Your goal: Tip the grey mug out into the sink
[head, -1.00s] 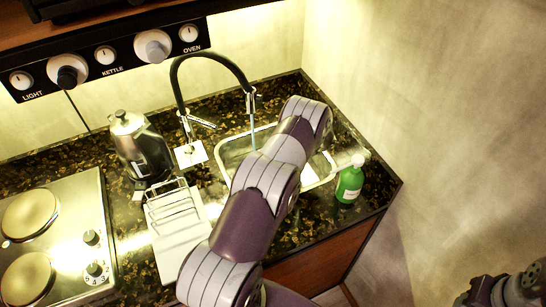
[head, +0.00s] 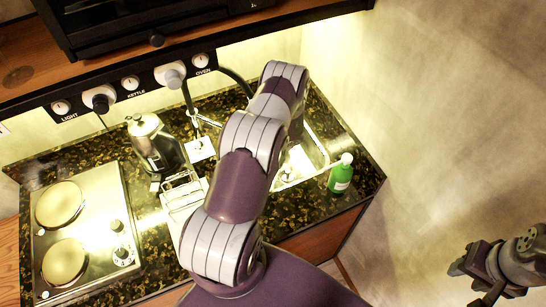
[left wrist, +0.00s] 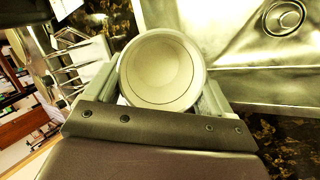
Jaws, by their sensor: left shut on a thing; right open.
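The grey mug (left wrist: 162,70) shows in the left wrist view as a pale round shape, its circular face towards the camera. My left gripper (left wrist: 160,88) is shut on it, one finger at each side. I cannot tell its tilt or whether anything is in it. The sink (left wrist: 245,45) shows beside the mug, with its round drain (left wrist: 284,17) at the top right. In the head view my left arm covers part of the sink (head: 322,150) and hides the mug and left gripper. My right gripper (head: 468,284) is open and empty at the lower right, away from the counter.
A green bottle (head: 341,175) stands at the sink's right. A kettle (head: 152,145), a wire rack (head: 182,192) and a hob (head: 88,230) are to the left. An oven (head: 160,25) overhangs the back.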

